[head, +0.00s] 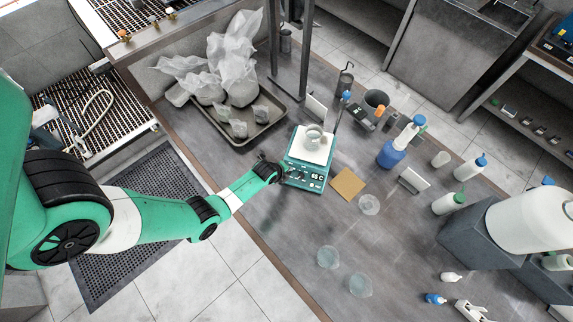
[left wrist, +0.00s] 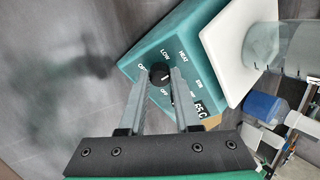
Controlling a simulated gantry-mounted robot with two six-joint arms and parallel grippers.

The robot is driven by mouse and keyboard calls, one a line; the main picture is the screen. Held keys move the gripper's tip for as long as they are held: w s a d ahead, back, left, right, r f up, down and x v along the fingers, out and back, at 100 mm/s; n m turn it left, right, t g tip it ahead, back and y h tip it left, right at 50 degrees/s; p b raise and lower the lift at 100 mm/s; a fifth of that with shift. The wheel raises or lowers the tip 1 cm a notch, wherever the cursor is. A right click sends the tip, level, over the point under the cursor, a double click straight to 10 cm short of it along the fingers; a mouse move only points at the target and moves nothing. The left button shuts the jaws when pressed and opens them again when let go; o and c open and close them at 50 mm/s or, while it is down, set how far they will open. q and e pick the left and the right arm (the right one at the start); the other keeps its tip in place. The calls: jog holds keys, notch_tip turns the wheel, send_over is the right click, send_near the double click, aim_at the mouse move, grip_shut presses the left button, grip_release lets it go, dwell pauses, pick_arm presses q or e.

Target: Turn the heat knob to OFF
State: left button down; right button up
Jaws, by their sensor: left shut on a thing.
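The teal hot plate (head: 306,177) stands on the bench with a white top (head: 300,151) and a clear beaker (head: 315,138) on it. Its display reads 65 C. In the left wrist view the black heat knob (left wrist: 159,72) is on the teal front panel (left wrist: 190,78), among the HEAT, LOW and OFF labels. My left gripper (head: 280,172) is at the panel, and its two fingers are shut on the knob, one on each side, in the left wrist view (left wrist: 161,80). I cannot tell surely which label the knob's mark faces. My right gripper is out of view.
A tan square pad (head: 347,184) and a glass dish (head: 369,205) lie right of the hot plate. A tray (head: 262,129) with bagged material is behind. A blue bottle (head: 390,155) stands to the right. The bench front is mostly clear, with two glass dishes (head: 328,257) (head: 360,285).

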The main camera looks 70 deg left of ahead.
pick_arm(q)
jog(key=n+b, duration=0.1)
jog(key=n, duration=0.4)
jog(key=shift+s+f+t, duration=0.1)
jog(key=shift+t, duration=0.2)
jog(key=n, duration=0.3)
jog(key=n+y+b, duration=0.1)
jog(key=n, duration=0.1)
jog(key=shift+d+f+n+t, duration=0.1)
jog(key=shift+d+n+t, duration=0.05)
jog(key=shift+n+t, duration=0.2)
jog(key=n+y+b, duration=0.1)
jog(key=n+b, duration=0.2)
jog(key=n, duration=0.3)
jog(key=shift+d+f, duration=0.1)
jog(key=n+y+b, duration=0.1)
jog(key=n+b, duration=0.1)
jog(key=n, duration=0.2)
jog(key=shift+n+b, duration=0.25)
jog(key=shift+b, duration=0.1)
jog(key=n+g, duration=0.1)
jog(key=n, duration=0.1)
jog(key=shift+d+n, duration=0.1)
jog(key=shift+n, duration=0.2)
jog(key=shift+n+g+y, duration=0.25)
jog(key=shift+n+y, duration=0.15)
jog(key=shift+n, duration=1.1)
